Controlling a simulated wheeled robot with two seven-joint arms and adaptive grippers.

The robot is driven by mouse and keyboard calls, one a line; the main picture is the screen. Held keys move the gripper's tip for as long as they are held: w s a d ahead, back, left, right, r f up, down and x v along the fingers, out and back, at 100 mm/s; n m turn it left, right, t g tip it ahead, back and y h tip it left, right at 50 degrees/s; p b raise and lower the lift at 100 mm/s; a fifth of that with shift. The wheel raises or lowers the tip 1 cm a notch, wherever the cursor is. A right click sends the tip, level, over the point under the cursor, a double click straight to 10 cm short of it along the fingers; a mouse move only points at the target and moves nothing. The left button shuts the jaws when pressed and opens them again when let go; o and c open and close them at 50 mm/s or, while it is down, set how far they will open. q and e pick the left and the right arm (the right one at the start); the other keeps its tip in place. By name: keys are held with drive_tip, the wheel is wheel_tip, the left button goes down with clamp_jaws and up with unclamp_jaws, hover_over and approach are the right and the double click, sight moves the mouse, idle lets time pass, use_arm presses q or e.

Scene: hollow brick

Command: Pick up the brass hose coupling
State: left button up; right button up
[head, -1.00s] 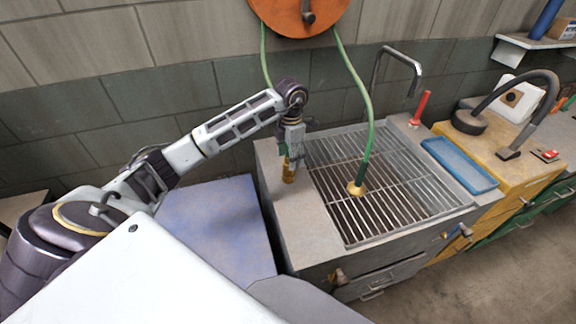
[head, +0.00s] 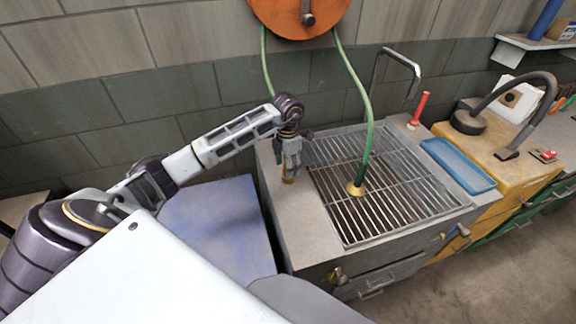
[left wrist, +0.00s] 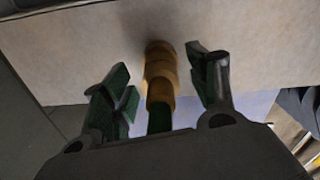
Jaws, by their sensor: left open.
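The brass hose coupling (head: 288,179) stands on the grey ledge left of the sink grate. In the left wrist view the stepped brass coupling (left wrist: 160,78) shows between my fingers, with a short green part on its near end. My left gripper (head: 290,166) is over it, pointing down, and hides its upper part. In the left wrist view the open fingers (left wrist: 160,85) are on either side of the coupling, with gaps on both sides. My right gripper is not in view.
A green hose (head: 369,140) hangs from an orange reel (head: 290,15) and ends in a brass fitting (head: 355,189) on the sink grate (head: 400,205). A tall faucet (head: 398,55), a red-handled tool (head: 420,108) and a blue tray (head: 458,165) are farther right.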

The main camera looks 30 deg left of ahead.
use_arm(q)
drive_tip(key=shift+f, duration=0.7)
drive_tip(key=c, duration=1.2)
